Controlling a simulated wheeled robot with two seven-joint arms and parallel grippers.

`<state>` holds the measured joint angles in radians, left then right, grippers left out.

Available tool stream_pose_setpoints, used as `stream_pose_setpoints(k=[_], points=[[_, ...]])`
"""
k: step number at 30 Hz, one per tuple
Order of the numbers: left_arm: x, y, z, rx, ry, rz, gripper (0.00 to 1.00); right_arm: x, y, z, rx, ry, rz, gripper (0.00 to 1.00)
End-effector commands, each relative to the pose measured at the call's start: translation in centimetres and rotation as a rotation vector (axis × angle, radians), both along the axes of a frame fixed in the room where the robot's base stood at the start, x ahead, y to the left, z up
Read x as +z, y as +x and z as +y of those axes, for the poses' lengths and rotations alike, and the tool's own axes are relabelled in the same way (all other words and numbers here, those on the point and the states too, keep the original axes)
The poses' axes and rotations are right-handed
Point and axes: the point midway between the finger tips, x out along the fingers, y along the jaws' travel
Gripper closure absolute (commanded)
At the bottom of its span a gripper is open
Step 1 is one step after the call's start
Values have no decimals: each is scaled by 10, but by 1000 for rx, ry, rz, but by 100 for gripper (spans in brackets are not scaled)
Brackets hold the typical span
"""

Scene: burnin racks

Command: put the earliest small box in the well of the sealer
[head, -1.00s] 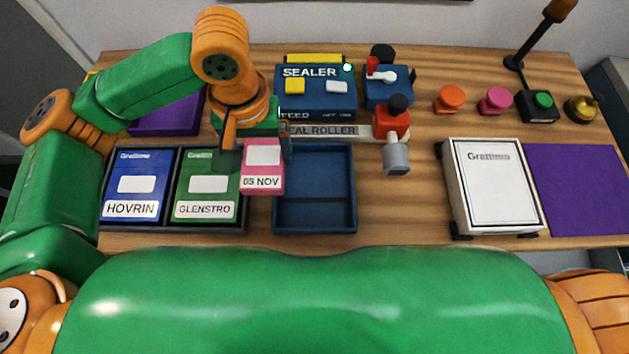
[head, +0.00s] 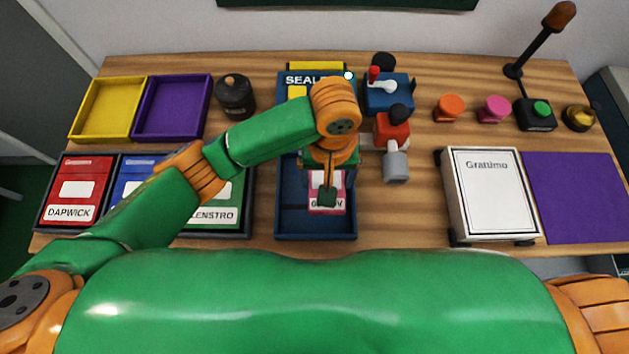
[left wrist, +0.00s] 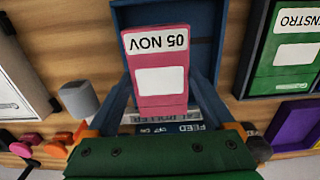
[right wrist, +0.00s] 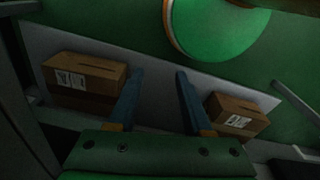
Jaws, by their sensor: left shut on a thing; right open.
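A small pink box (left wrist: 160,75) labelled 05 NOV is between the fingers of my left gripper (left wrist: 165,95), which is shut on it. In the head view the pink box (head: 327,203) shows partly behind the gripper, over the dark blue tray-like well (head: 288,222) in front of the sealer. I cannot tell whether it touches the well's floor. The blue sealer (head: 288,80) is largely hidden by my left arm. My right gripper (right wrist: 155,100) is open and empty, away from the table top.
A rack with red (head: 78,190), blue and green boxes stands on the left, partly behind my arm. Yellow (head: 105,137) and purple trays lie behind it. In the right wrist view, brown cartons (right wrist: 85,80) lie on a grey surface.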

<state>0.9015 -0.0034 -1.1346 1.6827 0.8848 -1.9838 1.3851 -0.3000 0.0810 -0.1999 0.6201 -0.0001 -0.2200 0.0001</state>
Motion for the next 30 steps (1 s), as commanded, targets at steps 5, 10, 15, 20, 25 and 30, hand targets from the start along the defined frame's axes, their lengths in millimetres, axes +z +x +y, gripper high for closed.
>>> stream_pose_setpoints(k=[5,10,15,20,25,30], points=[[-30,18,16,2,2,1,74,-2,0,0,0,0,-1,50],[-58,25,24,-1,3,1,74,1,0,0,0,0,-1,50],[-73,26,23,-3,0,-2,74,2,0,0,0,0,-1,50],[-73,26,23,-3,0,-2,74,1,0,0,0,1,-1,50],[-74,26,23,-3,0,-2,0,1,0,1,0,1,0,50],[-74,26,23,-2,0,-2,0,1,0,1,0,1,0,50]])
